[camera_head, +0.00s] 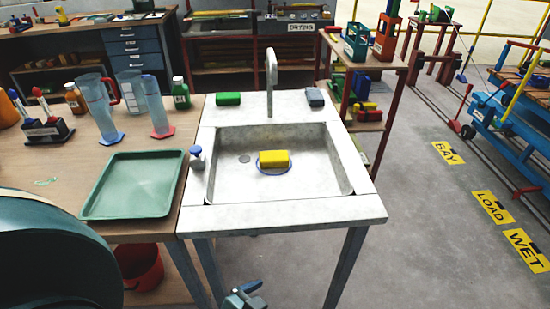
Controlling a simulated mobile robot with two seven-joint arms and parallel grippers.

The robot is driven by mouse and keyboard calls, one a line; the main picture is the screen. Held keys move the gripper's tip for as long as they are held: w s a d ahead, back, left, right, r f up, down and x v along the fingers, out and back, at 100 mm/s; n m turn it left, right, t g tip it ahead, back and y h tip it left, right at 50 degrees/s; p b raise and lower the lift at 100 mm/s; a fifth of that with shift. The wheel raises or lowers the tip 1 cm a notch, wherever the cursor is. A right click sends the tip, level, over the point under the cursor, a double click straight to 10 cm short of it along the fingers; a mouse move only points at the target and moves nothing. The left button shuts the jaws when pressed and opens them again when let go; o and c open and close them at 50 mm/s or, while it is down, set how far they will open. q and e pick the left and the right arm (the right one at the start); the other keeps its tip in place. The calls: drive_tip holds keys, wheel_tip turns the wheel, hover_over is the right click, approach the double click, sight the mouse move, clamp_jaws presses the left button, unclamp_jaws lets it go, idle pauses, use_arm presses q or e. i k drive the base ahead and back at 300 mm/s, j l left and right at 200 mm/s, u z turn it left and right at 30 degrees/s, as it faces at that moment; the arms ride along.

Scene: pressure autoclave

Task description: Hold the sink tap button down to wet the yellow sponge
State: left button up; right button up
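No water shows under the tap. I see neither of my grippers clearly. A small blue-grey mechanical part shows at the bottom edge, and I cannot tell what it belongs to.
A green sponge (228,99) and a grey-blue block (314,97) lie on the sink's back rim. The left bench holds a green tray (133,185), measuring cylinders and bottles. A large dark green rounded body (55,255) fills the lower left.

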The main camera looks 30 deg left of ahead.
sight(194, 150)
drive_tip(key=u, duration=1.45)
